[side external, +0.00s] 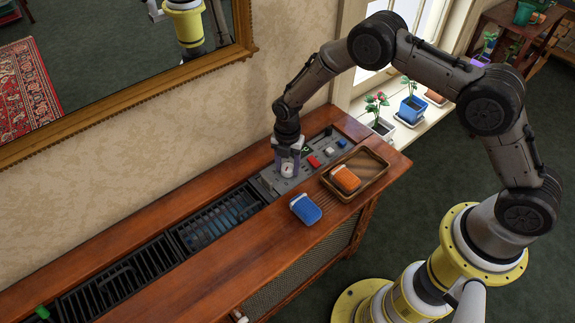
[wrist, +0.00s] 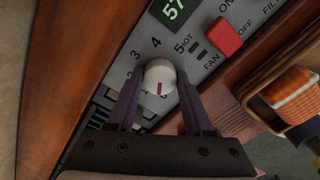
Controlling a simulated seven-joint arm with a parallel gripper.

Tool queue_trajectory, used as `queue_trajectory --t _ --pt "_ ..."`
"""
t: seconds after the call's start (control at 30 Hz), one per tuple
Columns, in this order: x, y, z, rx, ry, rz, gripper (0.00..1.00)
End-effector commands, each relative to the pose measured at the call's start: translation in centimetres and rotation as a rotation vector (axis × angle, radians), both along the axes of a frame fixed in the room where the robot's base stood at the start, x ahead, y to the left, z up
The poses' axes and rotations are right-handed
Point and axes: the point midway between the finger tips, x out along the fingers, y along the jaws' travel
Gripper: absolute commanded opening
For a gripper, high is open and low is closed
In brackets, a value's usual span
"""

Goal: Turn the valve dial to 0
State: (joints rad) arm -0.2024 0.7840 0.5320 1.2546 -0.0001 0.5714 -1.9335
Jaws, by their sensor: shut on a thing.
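The valve dial (wrist: 160,74) is a round white knob with a red pointer line. In the wrist view the line points down the picture, toward my gripper's base. The printed numbers 5, 4 and 3 show above and left of it; lower marks are partly hidden by a finger. It also shows small in the side external view (side external: 287,171). My gripper (wrist: 160,82) is shut on the dial, one dark purple finger on each side. In the side external view my gripper (side external: 288,160) points down over the control panel (side external: 265,186).
A red switch (wrist: 224,36) and a green display (wrist: 173,10) are close to the dial. A wooden tray (side external: 376,183) holds an orange item (side external: 345,178); a blue item (side external: 305,208) lies outside it. A dark grille (side external: 215,218) fills the left. Potted plants (side external: 410,108) stand on the sill.

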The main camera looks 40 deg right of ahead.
Motion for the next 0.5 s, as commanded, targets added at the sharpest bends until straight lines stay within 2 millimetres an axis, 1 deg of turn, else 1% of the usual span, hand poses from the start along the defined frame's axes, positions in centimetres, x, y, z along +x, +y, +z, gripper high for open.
queue_trajectory --t 0.2,0.5 --pt "0.02 -0.01 0.12 0.000 0.000 0.133 0.00" --pt "0.03 -0.01 0.14 0.000 0.000 0.223 0.00"
